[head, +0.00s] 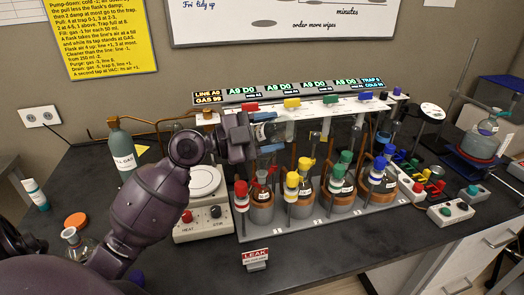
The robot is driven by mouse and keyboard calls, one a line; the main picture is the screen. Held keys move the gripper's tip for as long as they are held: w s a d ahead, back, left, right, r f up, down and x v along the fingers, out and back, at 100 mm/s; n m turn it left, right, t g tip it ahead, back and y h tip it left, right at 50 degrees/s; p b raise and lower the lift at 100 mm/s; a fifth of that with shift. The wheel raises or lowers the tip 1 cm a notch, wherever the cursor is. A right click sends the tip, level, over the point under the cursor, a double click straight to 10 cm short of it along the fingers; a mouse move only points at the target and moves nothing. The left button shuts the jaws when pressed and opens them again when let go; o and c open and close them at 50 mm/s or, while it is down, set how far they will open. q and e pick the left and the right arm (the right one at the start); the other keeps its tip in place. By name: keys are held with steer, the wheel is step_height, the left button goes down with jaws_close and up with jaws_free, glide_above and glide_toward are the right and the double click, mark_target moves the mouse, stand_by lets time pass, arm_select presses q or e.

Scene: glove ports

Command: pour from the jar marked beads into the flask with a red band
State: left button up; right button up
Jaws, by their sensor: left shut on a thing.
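My left arm comes in from the left and its gripper (248,133) is shut on a small glass jar (265,131) with a dark label. The label is too small to read, so I cannot tell if it says beads. The jar is held above the left end of the rack, and the gripper hides part of it. Below it stands a brown-filled flask (261,207) with red fittings at its neck. A red band on its glass is not clear. Other flasks with yellow, green and blue fittings stand to its right. My right gripper is not in view.
A grey rack (320,224) holds the flasks under a white manifold with coloured taps. A hotplate (203,225), a red LEAK sign (255,256) and a green-grey bottle (121,148) stand nearby. An orange lid (75,220) lies at left.

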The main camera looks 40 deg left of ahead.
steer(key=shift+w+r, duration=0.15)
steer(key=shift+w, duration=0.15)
arm_select(q)
steer(key=shift+s+d+f+m+g+y+b, duration=0.1)
steer(key=shift+d+f+m+g+y+b, duration=0.35)
steer(key=shift+m+b, duration=0.6)
steer(key=shift+s+d+r+m, duration=0.1)
steer(key=shift+d+m, duration=0.1)
steer(key=shift+m, duration=0.35)
steer(key=shift+d+m, duration=0.1)
steer(key=shift+m, duration=0.2)
steer(key=shift+d+f+m+g+y+b, duration=0.2)
steer(key=shift+f+m+g+y+b, duration=0.2)
steer(key=shift+m, duration=0.2)
steer(key=shift+s+d+m+y, duration=0.15)
steer(key=shift+m+y, duration=0.2)
steer(key=shift+m, duration=0.05)
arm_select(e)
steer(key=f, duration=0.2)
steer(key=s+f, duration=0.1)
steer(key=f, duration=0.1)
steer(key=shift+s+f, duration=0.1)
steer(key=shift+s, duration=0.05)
